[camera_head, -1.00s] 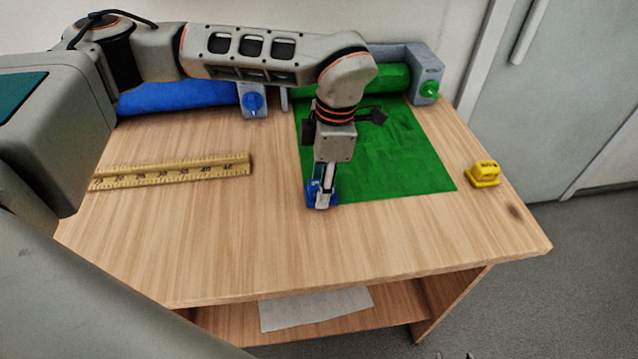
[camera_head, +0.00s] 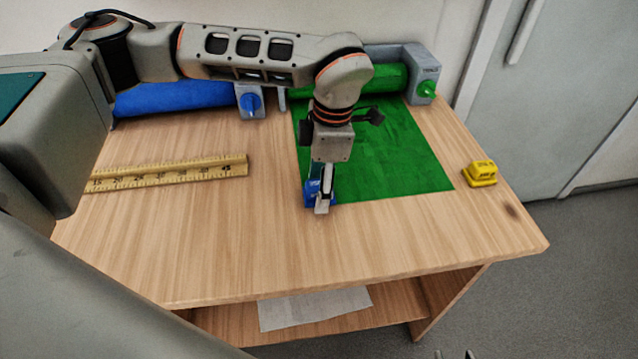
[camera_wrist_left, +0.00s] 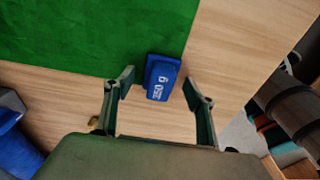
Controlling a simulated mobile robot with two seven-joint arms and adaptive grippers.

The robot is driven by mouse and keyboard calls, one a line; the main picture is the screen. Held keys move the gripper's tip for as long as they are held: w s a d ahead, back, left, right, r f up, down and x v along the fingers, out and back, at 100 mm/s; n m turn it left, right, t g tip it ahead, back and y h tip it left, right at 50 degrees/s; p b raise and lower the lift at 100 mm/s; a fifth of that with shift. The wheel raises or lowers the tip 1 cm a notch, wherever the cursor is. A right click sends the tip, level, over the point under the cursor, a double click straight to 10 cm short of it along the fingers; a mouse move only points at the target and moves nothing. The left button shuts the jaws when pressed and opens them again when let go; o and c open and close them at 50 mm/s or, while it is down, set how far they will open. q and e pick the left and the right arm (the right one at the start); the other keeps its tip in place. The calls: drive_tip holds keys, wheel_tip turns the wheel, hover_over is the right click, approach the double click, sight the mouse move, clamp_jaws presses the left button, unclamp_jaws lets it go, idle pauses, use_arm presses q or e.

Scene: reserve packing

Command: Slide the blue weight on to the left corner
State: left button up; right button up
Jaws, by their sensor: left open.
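The blue weight (camera_head: 310,192) is at the front left corner of the green sheet (camera_head: 410,170), mostly hidden behind my left gripper (camera_head: 321,207) in the head view. In the left wrist view the weight (camera_wrist_left: 162,78), marked with white lettering, lies across the sheet's corner, partly over the green and partly by bare wood. My left gripper (camera_wrist_left: 158,90) is open there, with one finger on each side of the weight and a gap visible on both sides. Two small dark tips at the bottom edge of the head view may be my right gripper (camera_head: 453,355); its jaws are unclear.
A yellow weight (camera_head: 480,173) stands right of the green sheet. A yellow ruler (camera_head: 170,174) lies to the left. A blue roll (camera_head: 175,97) and a green roll (camera_head: 390,78) are at the back. The front of the table (camera_head: 230,250) is clear.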

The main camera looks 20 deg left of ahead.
use_arm(q)
wheel_tip(320, 180, up, 12)
drive_tip(key=d, duration=0.1)
drive_tip(key=shift+w+d, duration=0.15)
drive_tip(key=shift+w, duration=0.2)
